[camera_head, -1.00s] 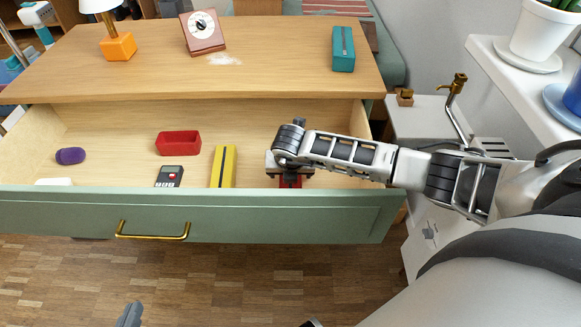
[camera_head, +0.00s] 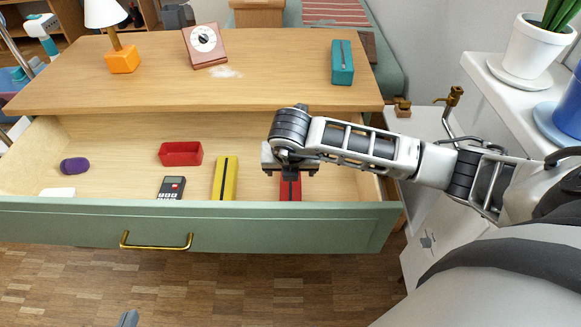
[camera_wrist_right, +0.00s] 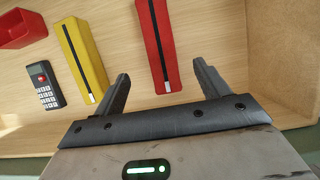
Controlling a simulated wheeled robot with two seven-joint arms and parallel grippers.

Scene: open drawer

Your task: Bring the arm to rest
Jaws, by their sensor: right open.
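My right arm comes in from the right in the head view, and its gripper (camera_head: 289,172) is above the right part of the open drawer. In the right wrist view its two dark fingers (camera_wrist_right: 163,88) are spread, with nothing held between them. A red box with a black stripe (camera_head: 290,190) lies in the drawer below this gripper; it also shows beyond the fingers in the right wrist view (camera_wrist_right: 158,40). A small dark tip of my left gripper (camera_head: 128,319) shows at the bottom edge of the head view; its jaws cannot be made out.
The green-fronted drawer (camera_head: 290,228) stands open. It holds a yellow box (camera_head: 225,180), a calculator-like device (camera_head: 171,188), a red tray (camera_head: 181,153) and a purple object (camera_head: 74,165). The wooden top (camera_head: 270,85) carries a lamp, a timer and a teal box. A shelf with plants is at right.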

